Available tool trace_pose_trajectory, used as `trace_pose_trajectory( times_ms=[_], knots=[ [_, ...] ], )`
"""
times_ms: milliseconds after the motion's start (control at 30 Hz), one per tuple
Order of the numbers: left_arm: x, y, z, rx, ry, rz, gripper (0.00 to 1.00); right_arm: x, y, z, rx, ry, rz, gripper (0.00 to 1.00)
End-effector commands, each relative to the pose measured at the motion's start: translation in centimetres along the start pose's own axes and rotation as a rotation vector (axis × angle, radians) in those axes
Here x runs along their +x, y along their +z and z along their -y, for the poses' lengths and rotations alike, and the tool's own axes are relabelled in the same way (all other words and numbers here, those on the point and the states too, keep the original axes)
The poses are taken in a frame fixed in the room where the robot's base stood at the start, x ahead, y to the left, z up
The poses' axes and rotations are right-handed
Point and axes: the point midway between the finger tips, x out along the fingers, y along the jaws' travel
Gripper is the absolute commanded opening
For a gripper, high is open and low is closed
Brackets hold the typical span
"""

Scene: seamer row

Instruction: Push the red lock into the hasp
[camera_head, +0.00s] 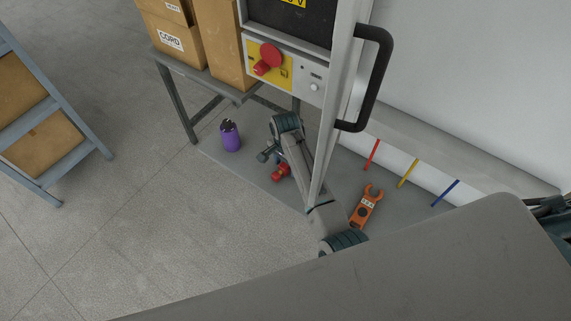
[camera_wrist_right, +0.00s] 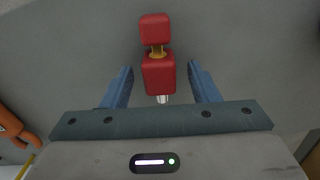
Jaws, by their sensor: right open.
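The red lock (camera_head: 281,172) lies on the grey surface below the panel. My right gripper (camera_head: 273,162) is over it. In the right wrist view the red lock (camera_wrist_right: 159,72) shows as two red blocks with a brass-coloured piece between them and a pale tip. There, its near end is between the two blue fingers of my right gripper (camera_wrist_right: 161,86), with a gap on each side, so the gripper is open. An orange hasp (camera_head: 365,207) with a pale label and a hooked end lies to the right of my arm. Part of it shows at the left of the wrist view (camera_wrist_right: 14,128).
A purple canister (camera_head: 230,136) stands left of my gripper. A panel with a red knob (camera_head: 268,58) and a black door handle (camera_head: 378,75) rise above my arm. Red, yellow and blue sticks (camera_head: 408,174) are at the right. A bench with boxes (camera_head: 180,40) is behind.

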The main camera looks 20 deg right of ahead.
Motion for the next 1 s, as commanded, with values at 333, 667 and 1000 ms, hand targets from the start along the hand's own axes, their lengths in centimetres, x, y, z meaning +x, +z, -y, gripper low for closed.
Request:
trace_pose_trajectory(
  times_ms=[333,667,1000],
  knots=[
    [-0.14,0.03,-0.41,-0.002,0.004,0.001,0.62,0.66,0.0,-0.02,0.0,-0.001,0.0,0.55],
    [-0.14,0.04,-0.38,-0.002,0.004,0.001,0.62,0.63,0.01,-0.02,0.0,-0.001,0.0,0.09],
    [-0.15,0.03,-0.21,-0.001,0.002,0.001,0.62,0.45,-0.07,0.11,-0.001,-0.001,0.0,0.09]
  ],
)
